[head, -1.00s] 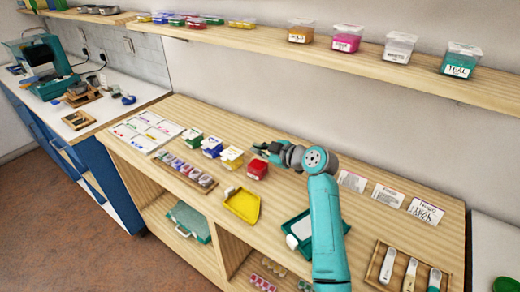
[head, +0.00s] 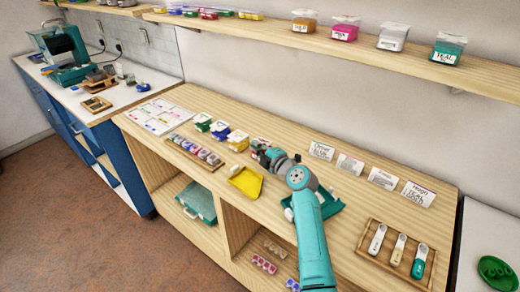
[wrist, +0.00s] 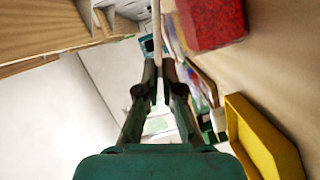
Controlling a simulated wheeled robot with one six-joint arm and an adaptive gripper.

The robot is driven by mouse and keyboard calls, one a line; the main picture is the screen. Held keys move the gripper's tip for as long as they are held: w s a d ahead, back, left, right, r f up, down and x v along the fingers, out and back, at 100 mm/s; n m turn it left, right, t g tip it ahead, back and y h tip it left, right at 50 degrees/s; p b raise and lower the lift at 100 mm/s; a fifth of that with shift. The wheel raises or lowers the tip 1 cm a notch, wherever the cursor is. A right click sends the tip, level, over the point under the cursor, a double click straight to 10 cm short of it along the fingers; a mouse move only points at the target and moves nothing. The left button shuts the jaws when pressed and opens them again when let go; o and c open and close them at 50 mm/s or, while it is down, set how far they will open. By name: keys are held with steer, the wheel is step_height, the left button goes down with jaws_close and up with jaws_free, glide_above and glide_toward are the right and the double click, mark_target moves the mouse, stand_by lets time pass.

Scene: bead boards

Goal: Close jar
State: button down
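Small bead jars with flip lids stand in a row on the bench: a green one (head: 203,121), a blue one (head: 220,130), a yellow one (head: 238,140) and a red one (head: 258,145). My gripper (head: 264,156) is beside the red jar and partly hides it. In the wrist view the red jar (wrist: 212,22) is at the upper right, beyond and right of my fingertips (wrist: 160,66). The fingers come together at their tips. A pale thin strip (wrist: 158,25) runs upward from them. I cannot tell if it is a lid edge or if the fingers touch it.
A yellow scoop tray (head: 245,182) also shows in the wrist view (wrist: 262,135). A teal tray (head: 325,206) is partly behind my arm. Name cards (head: 382,179) stand at the back, and a wooden spoon holder (head: 368,256) is at the right. A shelf (head: 380,55) with tubs hangs above.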

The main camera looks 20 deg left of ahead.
steer(key=shift+f, duration=0.15)
steer(key=shift+n, duration=0.3)
steer(key=c, duration=1.4)
jaws_free()
steer(key=shift+o, duration=0.2)
steer(key=shift+s, duration=0.1)
steer(key=v, duration=1.2)
steer(key=shift+f, duration=0.1)
